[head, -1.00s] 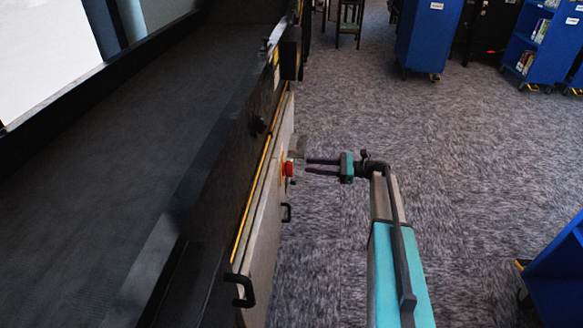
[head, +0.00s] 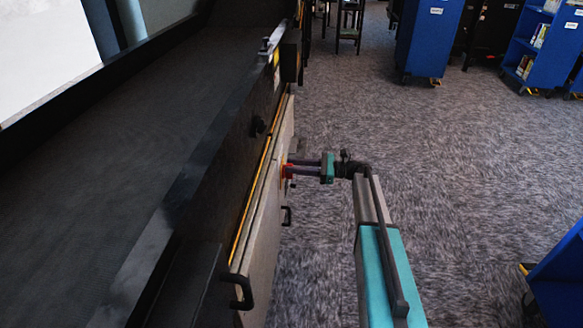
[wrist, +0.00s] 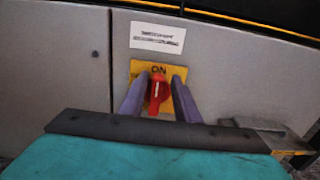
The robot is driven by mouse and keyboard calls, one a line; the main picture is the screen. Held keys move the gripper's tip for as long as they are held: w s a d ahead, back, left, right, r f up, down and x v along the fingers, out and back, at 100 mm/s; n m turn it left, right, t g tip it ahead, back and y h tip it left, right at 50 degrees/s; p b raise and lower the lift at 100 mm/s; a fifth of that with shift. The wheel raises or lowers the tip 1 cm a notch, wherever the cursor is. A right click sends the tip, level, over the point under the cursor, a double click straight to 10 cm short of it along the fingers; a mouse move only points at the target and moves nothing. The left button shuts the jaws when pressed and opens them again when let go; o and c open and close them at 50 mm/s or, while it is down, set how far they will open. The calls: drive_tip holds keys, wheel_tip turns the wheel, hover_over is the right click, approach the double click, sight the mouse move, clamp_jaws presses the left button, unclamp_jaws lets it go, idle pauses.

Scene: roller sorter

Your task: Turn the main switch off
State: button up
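The main switch (wrist: 157,92) is a red rotary handle on a yellow plate (wrist: 175,70) marked "ON", on the grey side panel of the sorter. The handle stands nearly upright in the wrist view. In the head view the red switch (head: 287,171) shows at the panel's face. My gripper (wrist: 158,86) is at the switch, with one finger on each side of the red handle. A narrow gap seems to show beside the handle, so the fingers look open around it; firm contact cannot be made out.
A white label (wrist: 157,37) is above the switch. A grey box-like part (wrist: 262,135) juts out at lower right in the wrist view. Black handles (head: 240,291) stick out from the panel.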

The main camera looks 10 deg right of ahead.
sight(284, 175)
clamp_jaws()
drive_tip(key=shift+r, duration=0.15)
drive_tip(key=shift+n+p, duration=0.3)
drive_tip(key=n, duration=0.4)
drive_tip(key=s+f+n+p, duration=0.1)
drive_tip(key=n, duration=0.3)
drive_tip(key=s+f+n+p, duration=0.1)
drive_tip(key=n, duration=0.3)
drive_tip(key=shift+s+a+f+n, duration=0.1)
drive_tip(key=shift+s+a+n, duration=0.1)
drive_tip(key=shift+a+n, duration=0.15)
drive_tip(key=n, duration=0.2)
drive_tip(key=f+n+b, duration=0.1)
drive_tip(key=n, duration=0.1)
drive_tip(key=shift+s+n, duration=0.1)
drive_tip(key=shift+n, duration=0.25)
